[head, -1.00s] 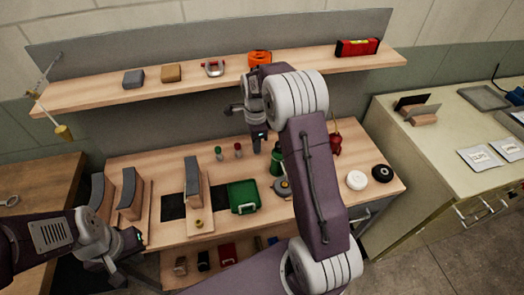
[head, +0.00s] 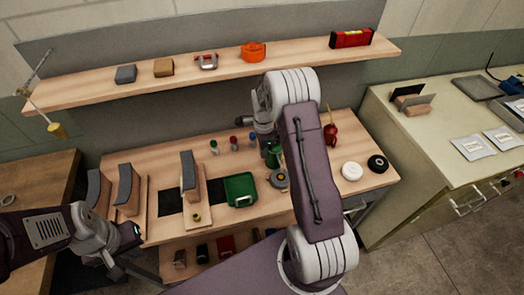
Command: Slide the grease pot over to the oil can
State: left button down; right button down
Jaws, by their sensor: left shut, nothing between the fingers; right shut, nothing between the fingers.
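A red can with a thin upright spout, which looks like the oil can (head: 330,134), stands at the back of the bench, right of my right arm. A dark green pot, which may be the grease pot (head: 273,157), stands left of that arm; the arm lies between the two in the picture. My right gripper (head: 267,142) is shut and points down just above or behind the green pot; its tips are partly hidden and I cannot tell if they touch it. My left gripper (head: 134,233) is shut and empty at the bench's front left.
A grey round item (head: 279,180) sits just in front of the green pot. A green tray (head: 240,188) lies to the left, with small bottles (head: 233,144) behind it. A white roll (head: 351,171) and a black roll (head: 377,164) lie at right. A shelf (head: 190,78) runs above.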

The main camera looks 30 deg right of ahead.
jog(key=s+d, duration=0.1)
jog(key=d, duration=0.4)
jog(key=s+d+p, duration=0.1)
jog(key=d, duration=0.4)
jog(key=s+d+p, duration=0.1)
jog(key=d, duration=0.4)
jog(key=shift+s, duration=0.3)
jog(key=shift+a, duration=0.1)
